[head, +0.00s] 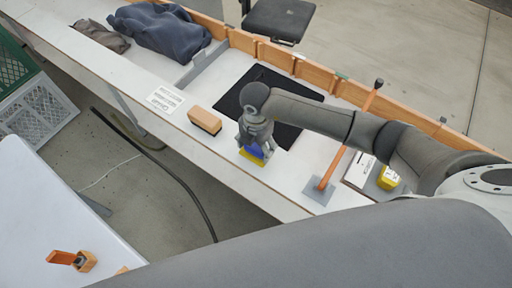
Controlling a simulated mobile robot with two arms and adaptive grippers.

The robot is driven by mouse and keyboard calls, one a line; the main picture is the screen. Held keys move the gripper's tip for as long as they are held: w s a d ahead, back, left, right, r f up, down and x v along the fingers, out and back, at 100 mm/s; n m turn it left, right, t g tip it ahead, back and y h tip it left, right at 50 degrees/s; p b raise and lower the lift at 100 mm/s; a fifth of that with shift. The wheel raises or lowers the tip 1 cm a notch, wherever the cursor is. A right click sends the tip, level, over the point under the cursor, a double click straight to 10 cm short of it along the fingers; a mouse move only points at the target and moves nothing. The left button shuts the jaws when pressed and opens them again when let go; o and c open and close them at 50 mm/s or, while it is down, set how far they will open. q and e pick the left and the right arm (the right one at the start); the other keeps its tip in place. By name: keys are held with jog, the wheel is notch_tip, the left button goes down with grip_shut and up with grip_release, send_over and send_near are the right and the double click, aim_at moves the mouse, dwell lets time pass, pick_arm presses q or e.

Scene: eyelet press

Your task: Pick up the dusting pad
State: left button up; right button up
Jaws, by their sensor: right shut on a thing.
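My right gripper (253,146) reaches down over the front part of the long white bench and is shut on a small blue and yellow pad (255,156), which looks like the dusting pad. The fingers hide its upper part. The pad is at or just above the bench top near the front edge; I cannot tell whether it touches. My left gripper is not in view.
A tan block with a dark underside (204,120) lies left of the gripper. A black mat (262,80) lies behind. An orange rod on a grey plate (319,190) and a yellow item (388,178) are to the right. Dark cloth (160,30) lies far left.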

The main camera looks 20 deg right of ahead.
aim_at(256, 145)
jog(key=shift+r, duration=0.15)
jog(key=shift+r+b, duration=0.25)
jog(key=shift+b, duration=0.1)
notch_tip(256, 145, up, 2)
jog(key=shift+r+b, duration=0.15)
jog(key=shift+b, duration=0.6)
jog(key=s+r+b, duration=0.2)
jog(key=s+r, duration=0.8)
jog(key=s, duration=0.4)
jog(key=shift+d, duration=0.2)
jog(key=o, duration=0.5)
jog(key=shift+c, duration=1.4)
